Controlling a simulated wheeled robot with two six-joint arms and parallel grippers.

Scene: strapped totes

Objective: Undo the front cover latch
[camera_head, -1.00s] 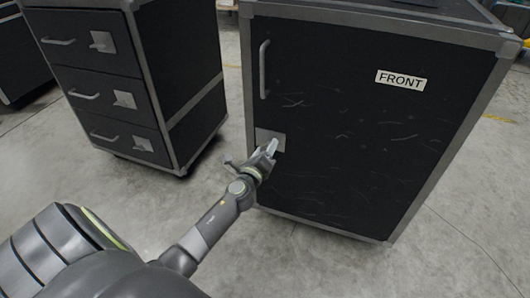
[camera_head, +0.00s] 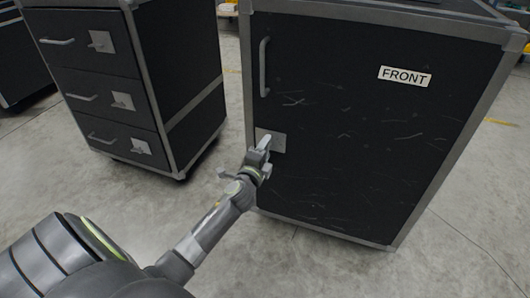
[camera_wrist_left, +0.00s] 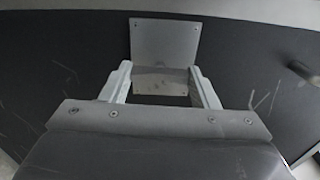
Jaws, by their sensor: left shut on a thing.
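The front cover is the black door (camera_head: 350,130) of the right-hand case, with a white FRONT label (camera_head: 405,77). A grey latch plate (camera_head: 277,142) sits at the door's left side, below its handle; it also shows in the left wrist view (camera_wrist_left: 165,40). My left gripper (camera_head: 264,145) is at this plate. In the left wrist view, its two fingers (camera_wrist_left: 160,84) stand either side of the latch's short lever (camera_wrist_left: 162,77) and are shut on it. The fingers and wrist hide most of the lever in the head view. My right gripper is not in view.
A vertical grey handle (camera_head: 264,67) is fixed above the latch. A black drawer case (camera_head: 130,80) with several handles and latches stands to the left. Bare concrete floor (camera_head: 330,265) lies in front of the cases.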

